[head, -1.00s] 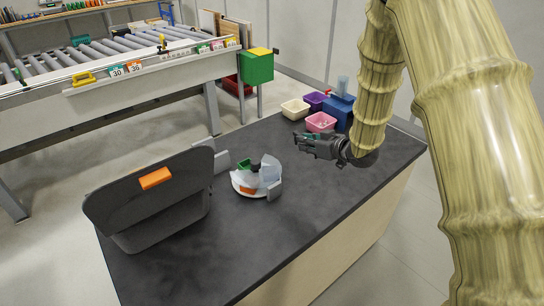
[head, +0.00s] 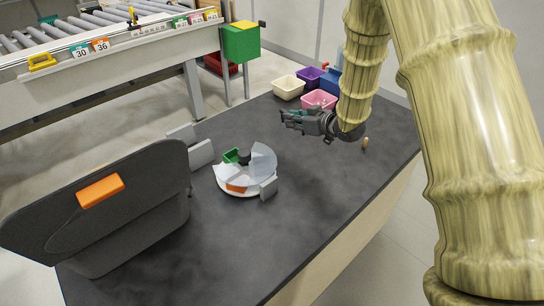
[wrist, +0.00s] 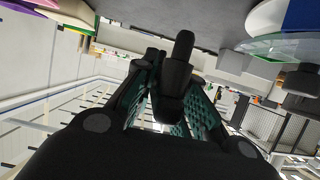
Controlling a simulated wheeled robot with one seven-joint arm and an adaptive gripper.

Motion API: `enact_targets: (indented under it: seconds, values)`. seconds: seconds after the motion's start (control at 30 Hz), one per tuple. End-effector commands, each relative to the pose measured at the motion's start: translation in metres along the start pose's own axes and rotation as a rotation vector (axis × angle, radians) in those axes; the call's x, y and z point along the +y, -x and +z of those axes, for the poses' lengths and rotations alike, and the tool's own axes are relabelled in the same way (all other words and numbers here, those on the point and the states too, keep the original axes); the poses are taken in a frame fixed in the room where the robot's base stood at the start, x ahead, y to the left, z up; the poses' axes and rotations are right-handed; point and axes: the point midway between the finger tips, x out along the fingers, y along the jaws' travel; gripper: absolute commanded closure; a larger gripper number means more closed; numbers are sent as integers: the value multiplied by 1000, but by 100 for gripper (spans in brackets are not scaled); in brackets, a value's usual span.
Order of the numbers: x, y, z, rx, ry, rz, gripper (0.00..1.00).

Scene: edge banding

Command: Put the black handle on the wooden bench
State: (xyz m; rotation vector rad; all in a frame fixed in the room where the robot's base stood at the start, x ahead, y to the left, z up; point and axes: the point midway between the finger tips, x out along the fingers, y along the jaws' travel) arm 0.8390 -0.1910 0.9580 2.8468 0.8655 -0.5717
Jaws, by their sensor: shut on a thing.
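My gripper (head: 292,119) hangs over the far right part of the dark-topped bench (head: 315,215), which has pale wood sides. Its fingers point left in the head view. In the wrist view my gripper (wrist: 165,105) has a black rounded piece between its teal-padded fingers, seemingly the black handle (wrist: 180,65). The fingers are shut on it. In the head view the handle is too small and dark to tell from the fingers. How far the gripper is above the bench top is hard to tell.
A round white holder (head: 240,192) with clear and coloured parts stands mid-bench. A large dark grey bin (head: 130,240) stands at left. Cream (head: 289,87) and pink (head: 319,99) bins stand behind my gripper. A small brown piece (head: 365,143) lies at right. The front middle is clear.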

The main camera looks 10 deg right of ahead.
Motion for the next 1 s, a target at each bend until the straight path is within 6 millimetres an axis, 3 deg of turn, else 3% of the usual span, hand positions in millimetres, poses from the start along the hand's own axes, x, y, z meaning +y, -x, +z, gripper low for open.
enact_targets:
  seconds: [0.4, 0.67, 1.0]
  values:
    - [0, -18, 46, -2, -1, 0, 100]
    - [1, -22, 56, -1, 0, 1, 100]
    - [1, -35, 87, -2, 0, 1, 100]
